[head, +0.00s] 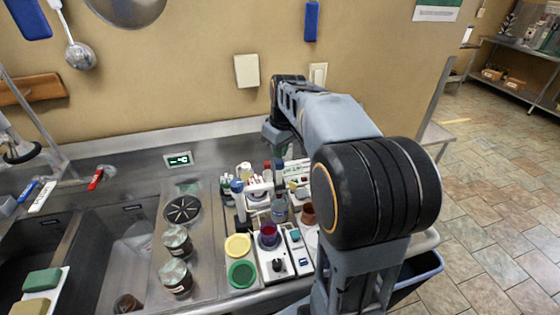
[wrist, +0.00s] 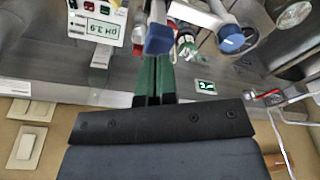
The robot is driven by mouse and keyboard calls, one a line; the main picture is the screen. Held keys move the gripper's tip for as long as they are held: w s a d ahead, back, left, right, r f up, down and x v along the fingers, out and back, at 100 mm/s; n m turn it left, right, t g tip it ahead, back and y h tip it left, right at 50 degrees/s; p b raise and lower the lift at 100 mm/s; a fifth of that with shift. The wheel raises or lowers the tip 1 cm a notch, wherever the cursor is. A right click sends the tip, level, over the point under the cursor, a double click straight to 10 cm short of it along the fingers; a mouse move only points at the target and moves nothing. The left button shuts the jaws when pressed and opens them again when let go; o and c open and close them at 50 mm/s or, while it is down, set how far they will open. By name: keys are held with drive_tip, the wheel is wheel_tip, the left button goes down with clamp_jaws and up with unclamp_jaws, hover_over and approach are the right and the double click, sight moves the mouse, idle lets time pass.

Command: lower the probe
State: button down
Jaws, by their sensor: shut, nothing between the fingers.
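A white stand arm (head: 258,187) with a round blue knob (head: 237,186) at its left end stands among the bench items. In the wrist view the blue knob (wrist: 230,38) is right of my fingertips. A blue block (wrist: 159,40) appears just beyond the fingertips; I cannot tell if it touches them or is the probe's top. A white pH meter (wrist: 97,25) reads about 3.9. A cup of dark purple liquid (head: 268,236) sits on a white base with a black knob. My gripper (wrist: 154,72), with green fingers, is shut and empty, above the back of the cluster.
A sink (head: 115,245) lies left. A small green display (head: 178,159) is by the wall. Small bottles crowd the cluster's back.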

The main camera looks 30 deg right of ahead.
sight(279, 168)
drive_tip(key=shift+f+b, duration=2.6)
drive_tip(key=shift+f, duration=0.9)
drive_tip(key=shift+r+p, duration=2.15)
drive_tip(key=shift+r, duration=0.45)
